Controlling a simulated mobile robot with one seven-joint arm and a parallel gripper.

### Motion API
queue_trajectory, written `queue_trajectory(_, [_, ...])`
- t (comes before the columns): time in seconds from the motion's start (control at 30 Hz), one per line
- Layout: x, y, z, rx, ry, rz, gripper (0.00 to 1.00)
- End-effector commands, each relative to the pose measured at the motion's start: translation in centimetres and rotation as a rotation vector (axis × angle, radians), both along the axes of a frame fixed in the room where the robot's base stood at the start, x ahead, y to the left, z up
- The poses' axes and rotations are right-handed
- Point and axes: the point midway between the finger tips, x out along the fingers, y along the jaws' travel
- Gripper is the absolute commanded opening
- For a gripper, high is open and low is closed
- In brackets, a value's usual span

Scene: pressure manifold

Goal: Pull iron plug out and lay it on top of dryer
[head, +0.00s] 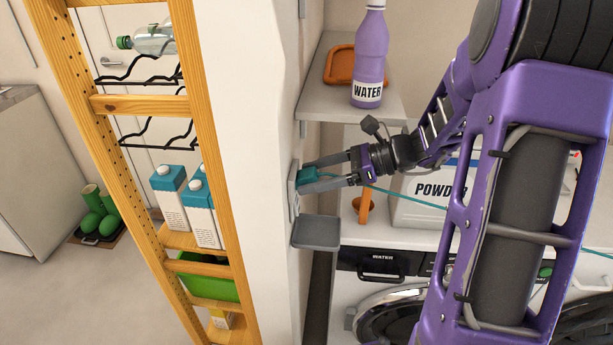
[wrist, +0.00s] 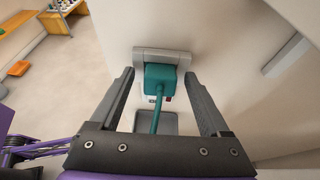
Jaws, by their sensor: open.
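The iron plug is a teal block (head: 308,175) seated in a pale wall socket (head: 293,190). A teal cord (head: 420,202) runs from it to the right, across the front of the powder box. In the wrist view the plug (wrist: 160,78) sits under a grey socket hood (wrist: 160,55). My gripper (head: 325,173) is open, with one finger on each side of the plug. In the wrist view gaps show between the plug and both fingers (wrist: 162,88). The dryer top (head: 385,233) is the white surface at the right, partly hidden by my arm.
A small grey shelf (head: 316,233) juts from the wall just below the socket. A powder box (head: 425,200) and an orange object (head: 365,205) stand on the white top. Above, a shelf (head: 340,103) holds a purple water bottle (head: 369,60). A wooden rack (head: 190,120) stands left.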

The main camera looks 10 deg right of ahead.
Motion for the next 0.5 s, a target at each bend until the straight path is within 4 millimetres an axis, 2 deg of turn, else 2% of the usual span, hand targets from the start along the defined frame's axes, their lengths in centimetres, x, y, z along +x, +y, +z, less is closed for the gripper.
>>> queue_trajectory(0.27, [0.00, 0.01, 0.00, 0.000, 0.000, 0.000, 0.80])
queue_trajectory(0.37, [0.00, 0.00, 0.00, 0.000, 0.000, 0.000, 0.66])
queue_trajectory(0.5, [0.00, 0.00, 0.01, 0.000, 0.000, 0.000, 0.40])
